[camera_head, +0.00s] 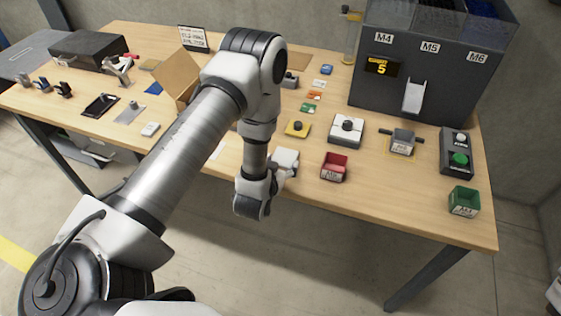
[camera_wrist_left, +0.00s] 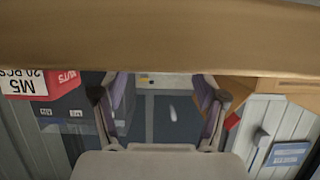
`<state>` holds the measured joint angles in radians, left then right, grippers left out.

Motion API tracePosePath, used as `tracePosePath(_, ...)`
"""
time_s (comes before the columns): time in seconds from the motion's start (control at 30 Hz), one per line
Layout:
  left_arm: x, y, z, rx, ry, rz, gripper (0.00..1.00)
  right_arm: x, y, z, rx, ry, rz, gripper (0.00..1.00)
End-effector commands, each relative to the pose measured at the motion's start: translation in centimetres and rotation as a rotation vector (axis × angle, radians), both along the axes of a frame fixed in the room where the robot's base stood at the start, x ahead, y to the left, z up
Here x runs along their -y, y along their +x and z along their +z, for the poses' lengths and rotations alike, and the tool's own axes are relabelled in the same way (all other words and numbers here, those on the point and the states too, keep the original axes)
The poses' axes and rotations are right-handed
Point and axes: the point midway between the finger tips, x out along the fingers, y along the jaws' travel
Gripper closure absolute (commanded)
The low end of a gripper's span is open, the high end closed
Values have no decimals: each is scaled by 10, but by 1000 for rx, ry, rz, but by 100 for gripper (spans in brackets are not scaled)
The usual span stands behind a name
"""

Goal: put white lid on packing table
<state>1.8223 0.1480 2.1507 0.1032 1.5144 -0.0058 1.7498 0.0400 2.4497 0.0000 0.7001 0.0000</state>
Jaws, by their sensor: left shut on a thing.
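A pale white block (camera_head: 285,158), which looks like the white lid, is at the fingers of my left gripper (camera_head: 284,170), near the front edge of the packing table (camera_head: 390,205). My left gripper is shut on it; I cannot tell whether it touches the tabletop. In the left wrist view the two fingers (camera_wrist_left: 160,100) stand apart, their ends cut off by a brown band across the top, and the grip on the lid is not clearly visible. My right gripper is not in view.
A red bin (camera_head: 334,167) stands close right of my left gripper. A green bin (camera_head: 464,201) is at the right corner. A dark feeder (camera_head: 425,85) stands at the back right.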

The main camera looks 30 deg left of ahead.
Motion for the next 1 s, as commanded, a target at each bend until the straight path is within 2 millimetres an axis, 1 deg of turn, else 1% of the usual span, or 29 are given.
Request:
tracePosePath(0.2, 0, 0, -5, 0, -1, 0, 55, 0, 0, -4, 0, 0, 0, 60)
tracePosePath(0.23, 0, 0, -4, 0, -1, 0, 21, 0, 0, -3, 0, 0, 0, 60)
tracePosePath(0.27, 0, 0, -3, 0, -1, 0, 10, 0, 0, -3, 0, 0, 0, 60)
tracePosePath(0.3, 0, 0, -3, 0, -1, 0, 3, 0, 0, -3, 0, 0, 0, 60)
tracePosePath(0.57, 0, 0, -3, 0, -1, 0, 3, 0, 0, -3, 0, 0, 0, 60)
tracePosePath(0.7, 0, -2, 2, -1, -1, 0, 3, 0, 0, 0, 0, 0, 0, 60)
tracePosePath(0.77, 2, -9, 2, -2, -1, 0, 3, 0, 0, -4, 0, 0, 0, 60)
tracePosePath(0.87, 7, -28, 8, -4, -2, 0, 3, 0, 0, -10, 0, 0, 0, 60)
tracePosePath(1.0, 16, -63, 22, -6, -1, -1, 3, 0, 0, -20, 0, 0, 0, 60)
